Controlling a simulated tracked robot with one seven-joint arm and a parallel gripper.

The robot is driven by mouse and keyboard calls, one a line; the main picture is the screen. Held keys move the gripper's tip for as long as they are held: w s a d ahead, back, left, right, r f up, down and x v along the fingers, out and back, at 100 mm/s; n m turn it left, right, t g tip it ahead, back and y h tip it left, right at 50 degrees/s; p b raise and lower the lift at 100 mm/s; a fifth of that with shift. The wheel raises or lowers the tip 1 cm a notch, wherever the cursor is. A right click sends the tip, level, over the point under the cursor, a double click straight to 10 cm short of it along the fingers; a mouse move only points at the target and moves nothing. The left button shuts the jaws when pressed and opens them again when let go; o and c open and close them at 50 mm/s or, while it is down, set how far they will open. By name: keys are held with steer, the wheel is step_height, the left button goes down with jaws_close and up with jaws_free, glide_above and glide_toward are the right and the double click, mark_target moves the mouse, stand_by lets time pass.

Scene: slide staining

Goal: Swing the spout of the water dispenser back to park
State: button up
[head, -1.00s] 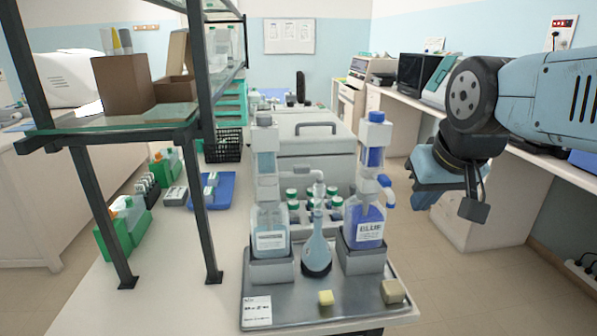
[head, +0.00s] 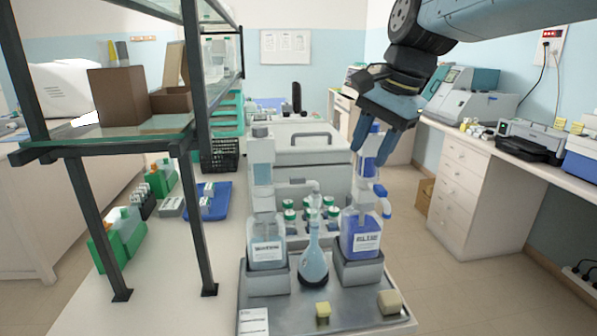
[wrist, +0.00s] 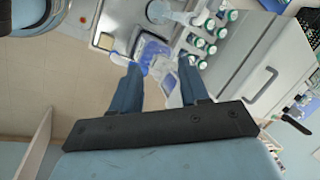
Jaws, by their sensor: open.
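The water dispenser (head: 265,215) stands at the left of the tray, a clear bottle with a tall pump. In the wrist view the blue bottle (wrist: 152,50) shows between and beyond my fingers (wrist: 160,83).
Several green-capped bottles (head: 290,212) stand behind the flask. A dark-framed shelf (head: 192,220) rises at the left. The space to the right of the tray is open floor.

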mark_target(298, 176)
steer(key=w+a+r+m+g+y, duration=0.2)
steer(key=w+a+r+m+g, duration=0.1)
steer(key=w+a+r+m, duration=0.3)
steer(key=shift+m, duration=0.7)
steer(key=x, duration=0.5)
steer(key=w+x, duration=0.1)
steer(key=x, duration=0.9)
steer(key=shift+w, duration=0.25)
jaws_close()
